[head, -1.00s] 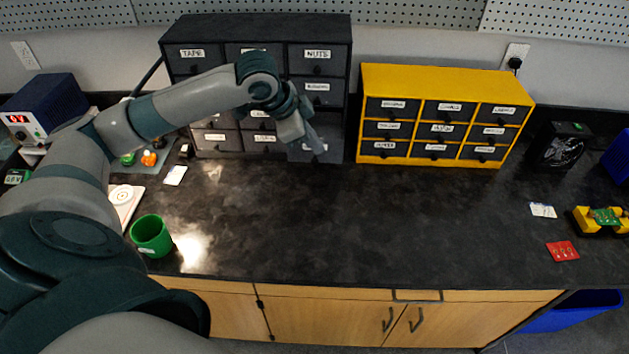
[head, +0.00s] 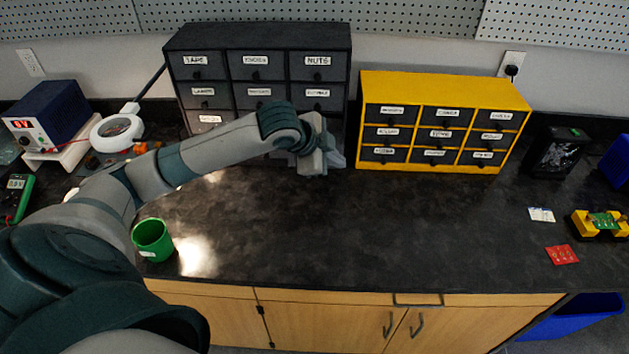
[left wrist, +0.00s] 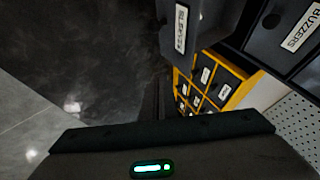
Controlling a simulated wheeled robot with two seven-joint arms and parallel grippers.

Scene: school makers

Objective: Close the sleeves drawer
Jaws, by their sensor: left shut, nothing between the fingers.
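The dark drawer cabinet (head: 258,36) stands at the back left of the bench. The sleeves drawer (left wrist: 200,32) shows in the left wrist view, its label turned sideways, and its front stands out from the face of the buzzers drawer (left wrist: 272,45). In the head view my left arm and gripper hide most of this lower right drawer. My left gripper (head: 335,160) is shut and empty, at the cabinet's lower right corner. I cannot tell whether it touches the drawer. My right gripper is not in view.
The yellow drawer cabinet (head: 430,87) stands close to the right of my left gripper. A green cup (head: 152,240) stands at the front left. A red card (head: 562,255) and a yellow holder (head: 583,222) lie at the right. The middle of the bench is clear.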

